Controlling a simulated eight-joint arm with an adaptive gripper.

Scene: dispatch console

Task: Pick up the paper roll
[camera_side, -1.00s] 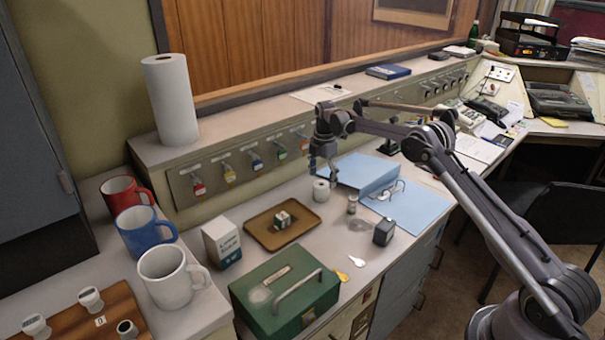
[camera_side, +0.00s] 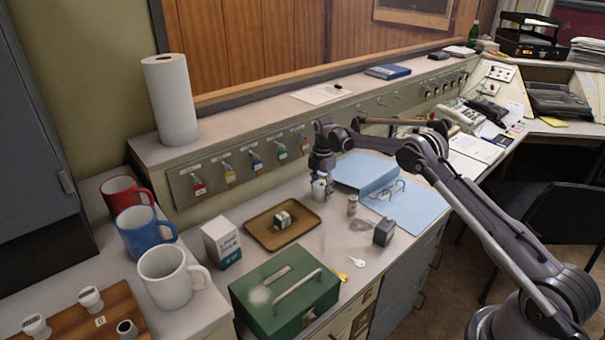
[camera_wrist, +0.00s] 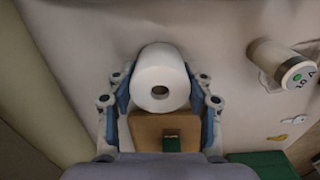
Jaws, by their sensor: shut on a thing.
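The paper roll (camera_side: 319,192) is a small white roll standing upright on the desk, left of the blue folder. In the wrist view the roll (camera_wrist: 160,70) shows its end with a dark core hole. My gripper (camera_side: 321,182) is lowered over it from above, and its fingers hide part of it. In the wrist view the gripper's blue fingers (camera_wrist: 160,100) are shut on the roll, one on each side. I cannot tell any gap between the roll and the desk.
A brown tray (camera_side: 262,239) with a small green-and-white box is to the left. A green cash box (camera_side: 270,312) is in front. A tall paper towel roll (camera_side: 170,95) stands on the ledge.

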